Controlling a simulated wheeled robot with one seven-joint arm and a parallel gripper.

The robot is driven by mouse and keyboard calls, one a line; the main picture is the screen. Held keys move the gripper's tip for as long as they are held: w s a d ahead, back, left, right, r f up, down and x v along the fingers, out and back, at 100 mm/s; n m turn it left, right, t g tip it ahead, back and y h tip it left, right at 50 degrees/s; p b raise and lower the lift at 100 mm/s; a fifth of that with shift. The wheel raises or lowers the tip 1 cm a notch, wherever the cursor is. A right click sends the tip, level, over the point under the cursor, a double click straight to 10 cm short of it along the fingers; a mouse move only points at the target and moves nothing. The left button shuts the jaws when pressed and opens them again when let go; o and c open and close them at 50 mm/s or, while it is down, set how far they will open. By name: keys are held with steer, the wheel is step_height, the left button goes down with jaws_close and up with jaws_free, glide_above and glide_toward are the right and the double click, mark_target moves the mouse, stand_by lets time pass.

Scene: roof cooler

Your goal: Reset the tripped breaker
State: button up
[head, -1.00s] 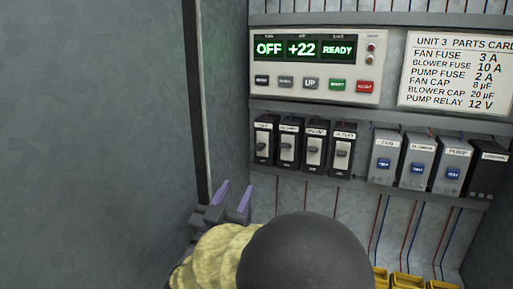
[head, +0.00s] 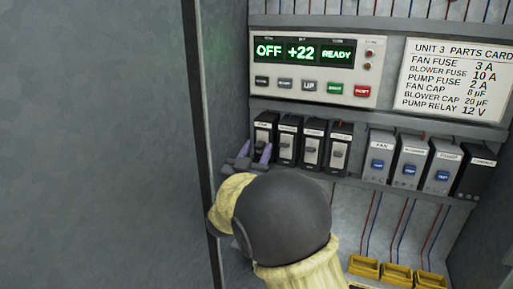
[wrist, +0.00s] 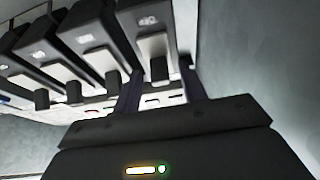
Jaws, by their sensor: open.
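Several black breakers with pale switch plates stand in a row on a rail: the leftmost breaker (head: 266,122), a second breaker (head: 288,129), a third (head: 313,136) and one more at the right end (head: 341,136). I cannot tell from the switch positions which one is tripped. My gripper (head: 254,150) is open, its purple fingers in front of the leftmost breaker, partly covering its lower front. In the wrist view, the fingers (wrist: 160,72) stand on either side of the breaker at the right end of that picture (wrist: 153,20) and its toggle. Contact cannot be told.
A display panel (head: 262,76) above reads OFF, +22 and READY, with buttons below. Grey units with blue buttons (head: 409,160) stand to the right of the breakers. A parts card (head: 458,80) hangs upper right. Yellow terminals (head: 397,277) sit below. The cabinet's left edge (head: 198,130) is close.

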jaws_close()
